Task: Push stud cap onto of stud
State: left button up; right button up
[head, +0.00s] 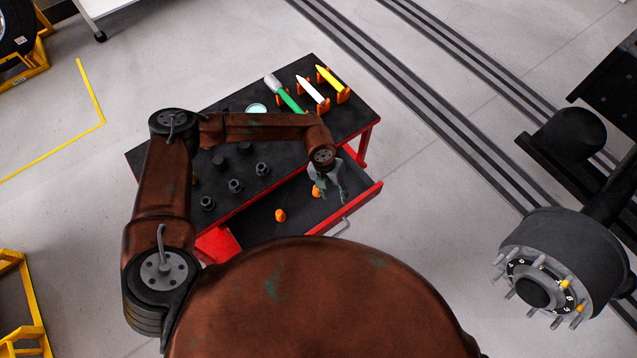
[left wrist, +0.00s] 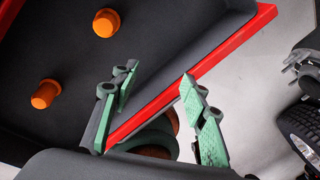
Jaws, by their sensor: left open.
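Two orange stud caps lie in the open drawer: one (head: 280,215) near its middle, the other (head: 316,192) beside my left gripper (head: 328,185). Both caps, (left wrist: 106,22) and (left wrist: 45,94), show in the left wrist view, to the left of the fingers. My left gripper is open and empty, its green-padded fingers (left wrist: 159,72) apart near the drawer's red edge. The wheel hub (head: 533,285) at the right has several bare metal studs around it. Orange-yellow caps (head: 565,284) and (head: 580,307) sit on two studs. My right gripper is not seen.
The red drawer (head: 362,199) is pulled out below the black tabletop (head: 345,122). Several dark nuts (head: 236,186) and markers in orange holders (head: 312,92) stand on top. Clear floor lies between cart and hub. A yellow rack (head: 20,310) stands at lower left.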

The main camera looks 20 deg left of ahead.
aim_at(317, 189)
pick_arm(q)
jog(key=w+a, duration=0.1)
jog(key=a, duration=0.1)
jog(key=w+a+y, duration=0.1)
jog(key=a, duration=0.1)
jog(key=w+a+f+y, duration=0.1)
jog(key=a, duration=0.2)
jog(key=shift+w+t, duration=0.25)
jog(key=shift+t, duration=0.05)
jog(key=f, duration=0.3)
jog(key=f+b, duration=0.1)
jog(key=f, duration=0.2)
jog(key=shift+w+d+f, duration=0.1)
jog(key=shift+w+f, duration=0.05)
jog(key=shift+w, duration=0.05)
jog(key=shift+f, duration=0.45)
jog(key=shift+c, duration=0.5)
jog(key=c, duration=0.7)
jog(key=shift+c, duration=0.2)
